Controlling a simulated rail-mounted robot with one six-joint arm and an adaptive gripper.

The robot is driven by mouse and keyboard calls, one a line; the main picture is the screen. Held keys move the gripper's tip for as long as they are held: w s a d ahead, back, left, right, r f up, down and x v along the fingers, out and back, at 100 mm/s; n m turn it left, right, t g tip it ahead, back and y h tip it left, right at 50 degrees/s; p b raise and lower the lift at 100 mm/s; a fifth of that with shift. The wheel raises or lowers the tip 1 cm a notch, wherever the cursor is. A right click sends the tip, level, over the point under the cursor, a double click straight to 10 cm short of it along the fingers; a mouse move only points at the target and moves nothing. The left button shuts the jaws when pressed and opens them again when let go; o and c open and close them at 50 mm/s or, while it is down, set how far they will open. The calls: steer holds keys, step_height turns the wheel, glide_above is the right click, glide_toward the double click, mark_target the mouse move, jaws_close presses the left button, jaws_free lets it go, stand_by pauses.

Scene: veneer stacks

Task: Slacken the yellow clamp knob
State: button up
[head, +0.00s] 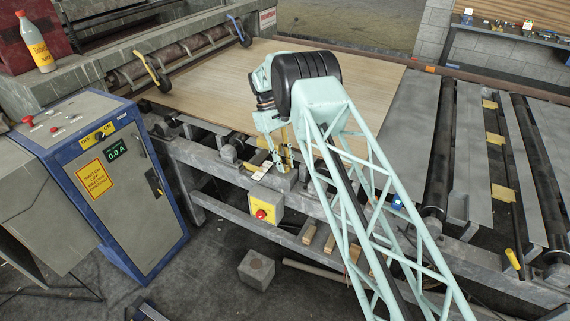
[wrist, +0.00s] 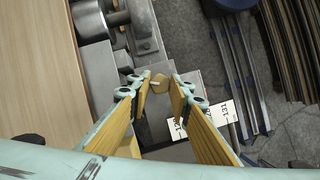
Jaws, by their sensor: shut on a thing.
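My gripper (head: 284,162) reaches down at the roller stand's front rail, beside the large veneer sheet. In the head view the fingers and my arm hide the knob. White number labels (wrist: 222,114) lie just right of the fingers in the wrist view.
A wide veneer sheet (head: 215,85) lies behind the gripper. A yellow box with a red button (head: 265,208) hangs on the rail below. A blue-edged control cabinet (head: 110,185) reading 0.0 A stands left. Yellow-handled (head: 152,72) and blue-handled (head: 238,30) levers stand at the sheet's far left.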

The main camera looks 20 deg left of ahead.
steer(key=shift+s+n+t+h, duration=0.15)
steer(key=shift+n+t, duration=0.25)
steer(key=shift+n, duration=0.75)
steer(key=shift+n+t+h, duration=0.25)
steer(key=shift+n+t, duration=0.15)
steer(key=shift+n, duration=0.75)
steer(key=o, duration=0.9)
steer(key=shift+r, duration=0.1)
steer(key=v, duration=1.1)
steer(key=shift+a+r, duration=0.15)
steer(key=shift+r, duration=0.25)
steer(key=shift+r, duration=0.1)
